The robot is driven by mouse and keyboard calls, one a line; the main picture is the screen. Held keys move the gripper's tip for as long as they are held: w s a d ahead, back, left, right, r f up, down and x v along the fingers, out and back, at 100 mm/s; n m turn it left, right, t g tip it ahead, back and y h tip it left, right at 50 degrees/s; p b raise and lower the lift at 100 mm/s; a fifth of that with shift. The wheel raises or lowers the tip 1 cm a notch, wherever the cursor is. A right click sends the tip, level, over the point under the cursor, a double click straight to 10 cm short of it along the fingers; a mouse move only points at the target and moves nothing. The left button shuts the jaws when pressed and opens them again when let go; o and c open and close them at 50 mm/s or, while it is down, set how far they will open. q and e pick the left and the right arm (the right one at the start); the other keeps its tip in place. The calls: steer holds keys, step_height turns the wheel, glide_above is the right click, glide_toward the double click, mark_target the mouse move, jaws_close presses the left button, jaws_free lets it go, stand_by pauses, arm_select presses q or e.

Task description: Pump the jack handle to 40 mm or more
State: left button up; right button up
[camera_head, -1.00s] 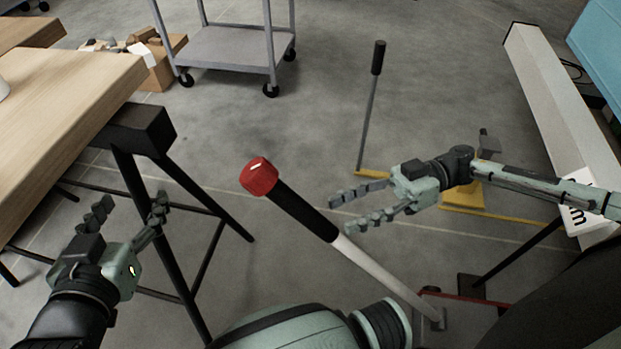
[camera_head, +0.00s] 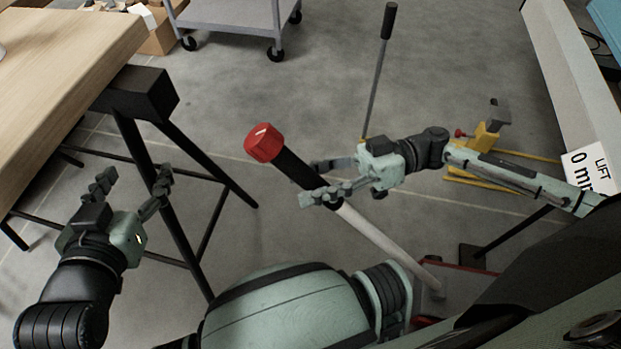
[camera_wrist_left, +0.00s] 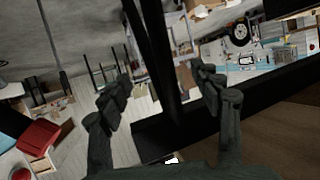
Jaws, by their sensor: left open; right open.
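The jack handle (camera_head: 294,168) is a tilted bar with a red cap, a black grip and a pale lower shaft. It runs down to a red jack base (camera_head: 470,276) at the lower right. My right gripper (camera_head: 312,182) is open at the lower black grip, with one finger on the near side and one on the far side; I cannot tell whether they touch it. My left gripper (camera_head: 132,182) is open and empty beside the workbench, away from the handle; its open fingers also show in the left wrist view (camera_wrist_left: 163,85). A LIFT sign (camera_head: 590,168) shows "0 m", partly cut off.
A wooden workbench (camera_head: 60,75) with black legs stands at the left, close to my left gripper. A yellow jack (camera_head: 486,140) and a thin black-gripped bar (camera_head: 379,75) stand behind my right arm. A grey cart (camera_head: 235,22) is at the back.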

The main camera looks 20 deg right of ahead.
steer(key=shift+c, duration=0.6)
jaws_close()
steer(key=shift+d+r, duration=0.1)
steer(key=shift+d, duration=0.05)
